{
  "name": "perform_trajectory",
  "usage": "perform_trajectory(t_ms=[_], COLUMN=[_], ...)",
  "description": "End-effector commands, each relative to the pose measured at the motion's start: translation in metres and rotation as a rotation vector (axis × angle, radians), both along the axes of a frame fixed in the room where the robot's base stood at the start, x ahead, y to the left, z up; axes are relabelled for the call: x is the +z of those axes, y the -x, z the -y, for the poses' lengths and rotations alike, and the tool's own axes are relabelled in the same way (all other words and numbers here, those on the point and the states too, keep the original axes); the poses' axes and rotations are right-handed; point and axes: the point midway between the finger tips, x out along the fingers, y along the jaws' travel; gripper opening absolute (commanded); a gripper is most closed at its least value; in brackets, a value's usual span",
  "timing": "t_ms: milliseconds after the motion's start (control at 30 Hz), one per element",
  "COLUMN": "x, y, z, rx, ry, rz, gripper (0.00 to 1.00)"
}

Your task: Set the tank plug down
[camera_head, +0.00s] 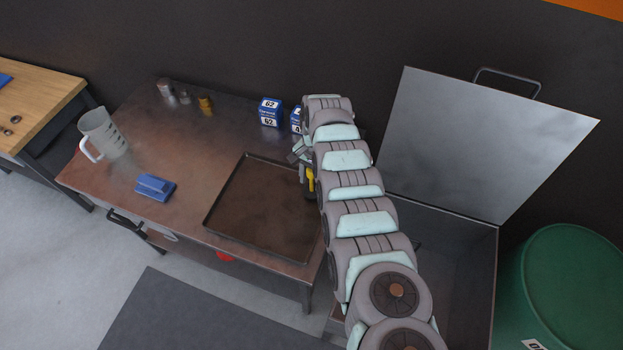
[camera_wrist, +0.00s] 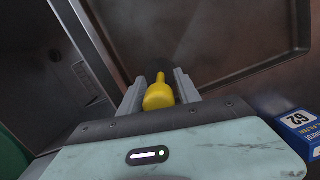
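A yellow plug-like piece with a narrow stem, which I take as the tank plug (camera_wrist: 159,97), sits between the two fingers of my gripper (camera_wrist: 159,80) in the wrist view. Both fingers appear to touch its sides. In the head view the yellow plug (camera_head: 310,180) shows beside my arm, at the right side of the dark shallow tray (camera_head: 213,205) on the workbench. My gripper (camera_head: 306,175) is mostly hidden behind my arm there. The tray (camera_wrist: 225,75) also fills much of the wrist view past the fingers. The gap between plug and tray is unclear.
Blue boxes marked 62 (camera_head: 270,113) stand at the bench's back. A measuring jug (camera_head: 103,133), a blue block-like item (camera_head: 155,187) and small containers (camera_head: 206,105) are on the bench (camera_head: 180,140). An open-lidded metal bin (camera_head: 470,260) and green drum (camera_head: 572,285) stand right.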

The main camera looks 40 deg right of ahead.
Motion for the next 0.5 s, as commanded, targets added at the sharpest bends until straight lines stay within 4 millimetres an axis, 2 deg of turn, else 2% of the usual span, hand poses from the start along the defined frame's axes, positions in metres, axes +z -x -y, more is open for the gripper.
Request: perform_trajectory(t_ms=[100, 333, 500], x=[0.000, 0.001, 0.011], y=[0.000, 0.000, -0.001], z=[0.000, 0.000, 0.001], rx=[0.000, -0.001, -0.001], ry=[0.000, 0.000, 0.001], rz=[0.000, 0.000, 0.001], gripper=[0.50, 0.50, 0.50])
